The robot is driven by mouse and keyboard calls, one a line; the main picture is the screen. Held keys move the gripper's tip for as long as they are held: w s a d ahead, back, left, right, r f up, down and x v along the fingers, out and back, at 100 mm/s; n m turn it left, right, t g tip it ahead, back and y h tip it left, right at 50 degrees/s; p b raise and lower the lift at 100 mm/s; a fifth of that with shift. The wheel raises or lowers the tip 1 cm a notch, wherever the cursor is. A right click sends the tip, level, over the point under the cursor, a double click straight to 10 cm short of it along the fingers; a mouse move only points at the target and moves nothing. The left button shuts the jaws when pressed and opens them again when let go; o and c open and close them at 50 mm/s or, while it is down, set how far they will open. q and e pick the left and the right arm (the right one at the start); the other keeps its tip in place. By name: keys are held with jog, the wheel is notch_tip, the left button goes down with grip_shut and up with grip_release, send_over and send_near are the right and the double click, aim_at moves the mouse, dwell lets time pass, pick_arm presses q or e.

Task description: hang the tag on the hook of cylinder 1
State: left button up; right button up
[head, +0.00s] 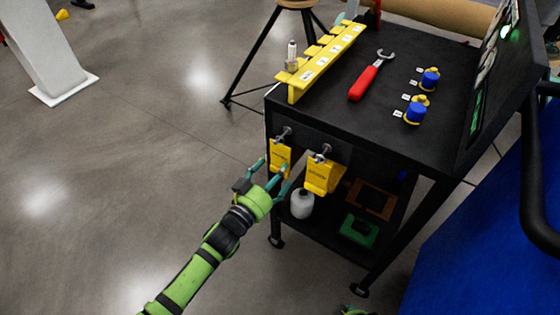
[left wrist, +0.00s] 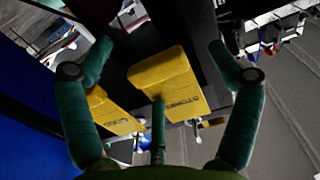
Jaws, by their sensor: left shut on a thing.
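Two yellow tags hang from metal hooks on the front of the black cart. My left gripper (head: 276,169) is at the left tag (head: 280,153), its fingers on either side of it and shut on it. The left wrist view shows this tag (left wrist: 166,78) between the green fingers. The right tag (head: 319,177) hangs beside it, apart from the gripper, and also shows in the left wrist view (left wrist: 112,117). Which one is cylinder 1 I cannot read.
The black cart top (head: 385,140) also carries a yellow slotted rack (head: 320,62) and a red-handled wrench (head: 364,83). A white bottle (head: 302,204) and a green frame (head: 359,231) are on the lower shelf. A blue surface (head: 480,250) lies at right.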

pick_arm(q)
jog(key=shift+a+f, duration=0.15)
jog(key=shift+a, duration=0.05)
grip_shut()
jog(key=shift+f, duration=0.1)
jog(key=shift+s, duration=0.1)
jog(key=shift+s+f+p, duration=0.25)
jog(key=shift+f+p, duration=0.05)
jog(key=shift+r, duration=0.1)
jog(key=shift+s+a+r, duration=0.2)
jog(key=shift+s, duration=0.05)
jog(key=shift+s+a+p, duration=0.2)
jog(key=shift+a+p, duration=0.05)
jog(key=shift+p, duration=0.2)
jog(key=shift+s+a, duration=0.3)
jog(key=shift+s, duration=0.05)
